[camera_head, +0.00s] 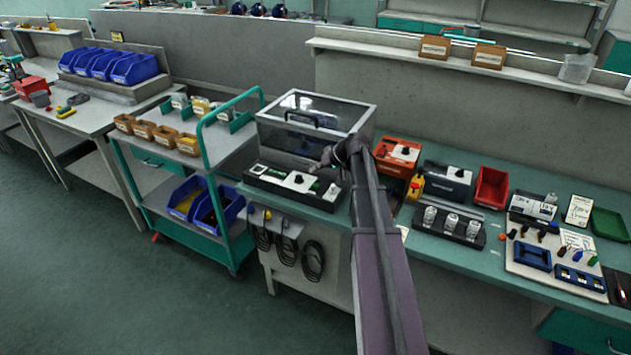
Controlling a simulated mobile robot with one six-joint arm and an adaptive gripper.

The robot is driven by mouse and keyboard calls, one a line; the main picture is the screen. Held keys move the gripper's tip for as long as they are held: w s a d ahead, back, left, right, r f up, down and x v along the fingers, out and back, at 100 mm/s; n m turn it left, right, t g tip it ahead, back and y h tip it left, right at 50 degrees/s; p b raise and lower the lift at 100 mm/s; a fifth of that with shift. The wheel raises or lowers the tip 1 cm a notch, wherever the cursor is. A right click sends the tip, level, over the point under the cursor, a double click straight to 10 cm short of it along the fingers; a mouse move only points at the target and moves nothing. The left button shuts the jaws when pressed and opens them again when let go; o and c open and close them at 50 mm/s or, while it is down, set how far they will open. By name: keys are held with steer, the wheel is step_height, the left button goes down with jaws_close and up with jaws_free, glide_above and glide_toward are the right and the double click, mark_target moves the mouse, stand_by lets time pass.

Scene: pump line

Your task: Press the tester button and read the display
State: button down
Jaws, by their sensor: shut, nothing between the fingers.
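The tester is probably the grey case with a clear lid (312,112) together with the low black control panel (270,182) in front of it. The panel carries a white plate with a dark round knob or button (299,179) and small green marks. Any display reading is too small to make out. My gripper (322,166) is shut and empty, just above the panel's right part, in front of the case. I cannot tell whether its tips touch the panel. My arm covers part of the bench to the right of the panel.
An orange-red unit (397,155), a yellow emergency-stop box (416,187) and a dark box (447,181) stand right of my arm. A black holder (466,238) carries three metal parts. A teal-framed cart (153,189) stands left. Cables (313,260) hang at the bench front.

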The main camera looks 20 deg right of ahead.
steer(key=shift+r+p, duration=0.45)
steer(key=shift+r, duration=0.25)
stand_by(0.4)
steer(key=s+a+f+g+h+p, duration=0.1)
steer(key=s+a+g+h, duration=0.2)
steer(key=s+a, duration=0.8)
steer(key=s+a+f+g+h+p, duration=0.1)
steer(key=s+a+f+g+h, duration=0.1)
steer(key=s+a, duration=0.9)
steer(key=s+g+h, duration=0.1)
steer(key=s, duration=0.2)
steer(key=shift+s+a+f+g, duration=0.25)
steer(key=shift+a+f+g, duration=0.05)
steer(key=shift+a, duration=0.1)
